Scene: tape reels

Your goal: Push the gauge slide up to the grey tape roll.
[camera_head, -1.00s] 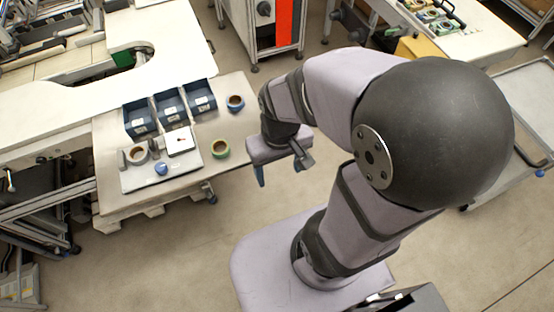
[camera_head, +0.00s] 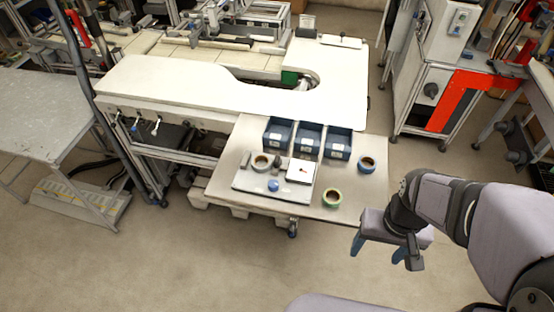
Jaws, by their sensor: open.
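The grey tape roll (camera_head: 262,162) sits on a pale flat plate (camera_head: 250,183) on the table. Small grey upright pieces stand close on either side of it, one at left (camera_head: 246,159) and one at right (camera_head: 277,162). A blue knob-like part (camera_head: 273,185) is at the plate's front. The pieces are too small to tell which is the gauge slide, or whether either touches the roll. My gripper (camera_head: 375,257) is open and empty, with blue fingers pointing down, right of and in front of the table, well away from the plate.
A white square with a small dark and red mark (camera_head: 300,171) is at the plate's right. Blue bins (camera_head: 308,140) line the back. Floor is clear in front.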

